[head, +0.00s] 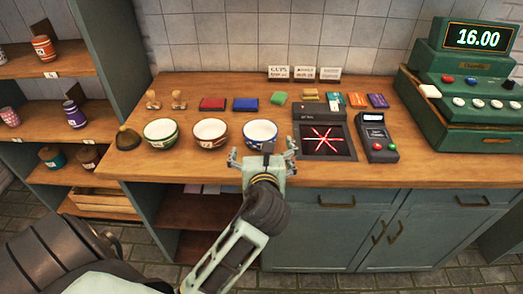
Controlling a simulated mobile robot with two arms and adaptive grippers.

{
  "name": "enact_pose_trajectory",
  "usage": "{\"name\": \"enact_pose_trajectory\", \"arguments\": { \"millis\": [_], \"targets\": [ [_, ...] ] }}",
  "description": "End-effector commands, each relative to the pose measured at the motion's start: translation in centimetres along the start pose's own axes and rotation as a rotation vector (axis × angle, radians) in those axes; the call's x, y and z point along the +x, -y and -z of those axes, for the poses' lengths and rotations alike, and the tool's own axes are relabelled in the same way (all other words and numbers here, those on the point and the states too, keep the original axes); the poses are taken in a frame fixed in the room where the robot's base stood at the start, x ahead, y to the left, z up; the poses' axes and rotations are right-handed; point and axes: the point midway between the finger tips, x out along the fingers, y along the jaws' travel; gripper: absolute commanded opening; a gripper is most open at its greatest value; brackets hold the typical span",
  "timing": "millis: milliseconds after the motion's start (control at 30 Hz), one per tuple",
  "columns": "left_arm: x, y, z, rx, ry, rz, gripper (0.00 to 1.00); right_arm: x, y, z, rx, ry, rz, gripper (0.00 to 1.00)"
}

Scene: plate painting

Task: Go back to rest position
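My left gripper (263,155) is in front of the wooden counter's front edge, its arm coming in from the lower left. Its two fingers are spread wide apart and I see nothing held between them. My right gripper is not in view.
The counter (350,174) holds a green-rimmed bowl (161,133), a red-rimmed bowl (210,133), stamps (178,99), coloured pads (245,104), a scanner (325,141), a card terminal (376,137) and a cash register (470,85). Shelves with jars (43,46) stand left.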

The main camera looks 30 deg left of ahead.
Motion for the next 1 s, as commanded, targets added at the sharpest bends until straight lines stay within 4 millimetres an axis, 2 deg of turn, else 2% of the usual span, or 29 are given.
{"name": "enact_pose_trajectory", "arguments": {
  "millis": [567,667,767,1000],
  "targets": [
    [-0.1,-0.1,0.5,-0.033,-0.014,0.001,0.99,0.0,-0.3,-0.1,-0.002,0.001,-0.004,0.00],
    [-0.5,-0.5,2.1,-0.155,-0.065,0.005,0.99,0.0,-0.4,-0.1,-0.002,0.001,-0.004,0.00],
    [-1.4,-1.1,5.0,-0.373,-0.158,-0.005,0.99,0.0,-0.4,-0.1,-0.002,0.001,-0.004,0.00],
    [-5.2,-2.6,12.7,-1.017,-0.427,-0.147,0.99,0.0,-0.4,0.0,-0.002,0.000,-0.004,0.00]
  ]
}}
